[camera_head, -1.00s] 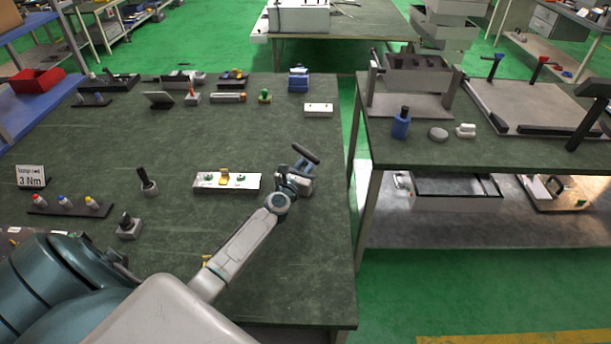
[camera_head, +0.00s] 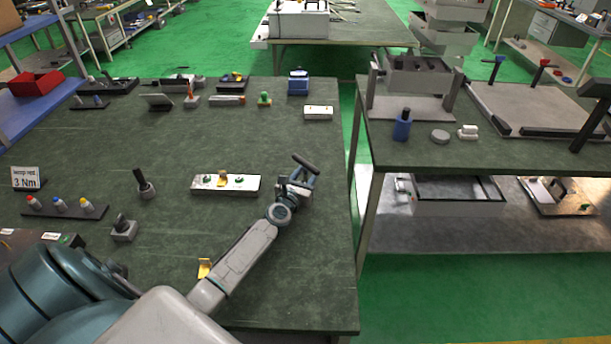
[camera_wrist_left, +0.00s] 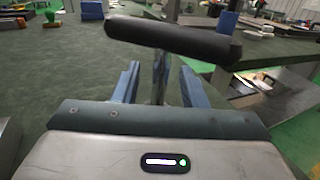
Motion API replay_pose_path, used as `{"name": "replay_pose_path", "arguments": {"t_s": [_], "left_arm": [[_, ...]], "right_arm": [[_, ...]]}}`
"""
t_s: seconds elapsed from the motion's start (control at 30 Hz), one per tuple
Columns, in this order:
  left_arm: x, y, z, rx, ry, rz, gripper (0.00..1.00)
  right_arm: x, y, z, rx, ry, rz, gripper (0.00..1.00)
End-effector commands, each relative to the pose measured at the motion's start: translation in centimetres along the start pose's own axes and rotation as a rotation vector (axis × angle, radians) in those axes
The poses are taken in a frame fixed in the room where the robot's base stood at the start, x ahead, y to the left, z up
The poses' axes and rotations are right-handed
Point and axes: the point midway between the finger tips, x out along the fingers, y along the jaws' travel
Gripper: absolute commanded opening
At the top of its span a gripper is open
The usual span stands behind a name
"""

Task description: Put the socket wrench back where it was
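My left gripper (camera_head: 297,184) is over the right part of the green-topped table. It holds the socket wrench (camera_head: 306,164), which has a black bar handle. In the left wrist view the handle (camera_wrist_left: 170,38) lies crosswise above the blue fingers (camera_wrist_left: 158,85), and its metal shaft stands between them. The wrench's lower end is hidden. To the left of the gripper lies a white block with a yellow and green fittings (camera_head: 226,184). Two black-handled tools stand in grey holders, one upright holder (camera_head: 144,186) and one nearer me (camera_head: 123,229). My right gripper is not in view.
A black rack with coloured bottles (camera_head: 66,208) and a "3 Nm" sign (camera_head: 26,178) stand at the left. Small parts line the table's back, including a blue block (camera_head: 298,83) and a white block (camera_head: 318,112). A second table (camera_head: 410,150) stands right, across a gap. The middle is mostly clear.

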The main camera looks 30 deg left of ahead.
Motion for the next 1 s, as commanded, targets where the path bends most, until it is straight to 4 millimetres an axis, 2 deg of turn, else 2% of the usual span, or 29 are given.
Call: {"name": "replay_pose_path", "arguments": {"t_s": [0.17,0.23,0.47,0.7,0.83,1.0], "left_arm": [[0.0,0.0,0.5,0.000,0.000,0.000,0.39],[-0.7,0.0,0.3,0.000,0.002,0.000,0.39],[-5.1,0.0,0.3,0.000,0.003,-0.001,0.39],[-9.7,0.0,0.2,0.001,0.002,-0.001,0.39],[-11.2,0.0,0.2,0.001,0.000,0.000,0.39],[-12.0,0.0,0.3,0.000,0.000,0.000,0.39]], "right_arm": [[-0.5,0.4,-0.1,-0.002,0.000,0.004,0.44],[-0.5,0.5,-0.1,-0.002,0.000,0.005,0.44],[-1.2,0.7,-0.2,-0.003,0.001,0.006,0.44],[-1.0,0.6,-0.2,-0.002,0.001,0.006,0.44],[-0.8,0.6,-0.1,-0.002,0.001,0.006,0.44],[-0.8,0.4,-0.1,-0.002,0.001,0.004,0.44]]}}
